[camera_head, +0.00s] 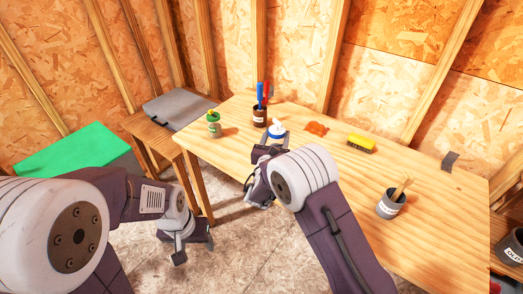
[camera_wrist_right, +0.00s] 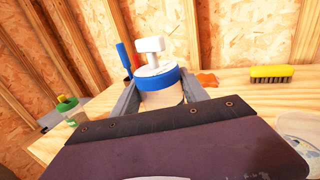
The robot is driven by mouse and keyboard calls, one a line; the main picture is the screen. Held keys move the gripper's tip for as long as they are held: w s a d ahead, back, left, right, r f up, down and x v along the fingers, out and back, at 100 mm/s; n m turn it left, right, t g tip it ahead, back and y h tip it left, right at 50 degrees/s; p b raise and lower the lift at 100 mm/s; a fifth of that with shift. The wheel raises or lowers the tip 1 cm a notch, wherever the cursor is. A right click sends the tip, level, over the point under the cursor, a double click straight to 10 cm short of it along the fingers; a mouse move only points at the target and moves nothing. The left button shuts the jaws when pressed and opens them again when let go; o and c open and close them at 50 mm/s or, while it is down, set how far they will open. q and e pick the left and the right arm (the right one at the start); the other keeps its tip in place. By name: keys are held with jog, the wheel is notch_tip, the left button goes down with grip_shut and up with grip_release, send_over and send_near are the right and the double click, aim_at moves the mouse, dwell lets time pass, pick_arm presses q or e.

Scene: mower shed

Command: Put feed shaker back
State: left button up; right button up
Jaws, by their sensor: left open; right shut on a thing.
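My right gripper (camera_wrist_right: 160,97) is shut on a white container with a blue band and a white T-shaped top (camera_wrist_right: 154,77). The container is upright at the table's left part, and it also shows in the head view (camera_head: 276,129). Its base is hidden, so I cannot tell whether it touches the table. A green-lidded jar (camera_head: 213,125) with a pale label stands to its left, also in the right wrist view (camera_wrist_right: 69,108). I cannot read which one is labelled feed shaker. My left gripper (camera_head: 187,250) is open and empty, low over the floor left of the table.
The wooden table (camera_head: 325,165) also holds a dark cup with blue and red tools (camera_head: 260,115), an orange patch (camera_head: 317,129), a yellow brush (camera_head: 360,143) and a grey pot with a brush (camera_head: 389,206).

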jog(key=shift+w+a+f, duration=0.4)
jog(key=shift+a+f, duration=0.45)
jog(key=shift+f, duration=0.35)
jog(key=shift+w+a+f, duration=0.35)
jog(key=shift+a+f, duration=0.45)
jog(key=shift+f, duration=0.45)
jog(key=shift+w+a+f, duration=0.4)
jog(key=shift+a+f, duration=0.45)
jog(key=shift+f, duration=0.35)
jog(key=shift+s+b, duration=0.1)
jog(key=shift+b, duration=0.25)
jog(key=shift+f, duration=0.2)
jog(key=o, duration=1.5)
jog(key=shift+r, duration=0.15)
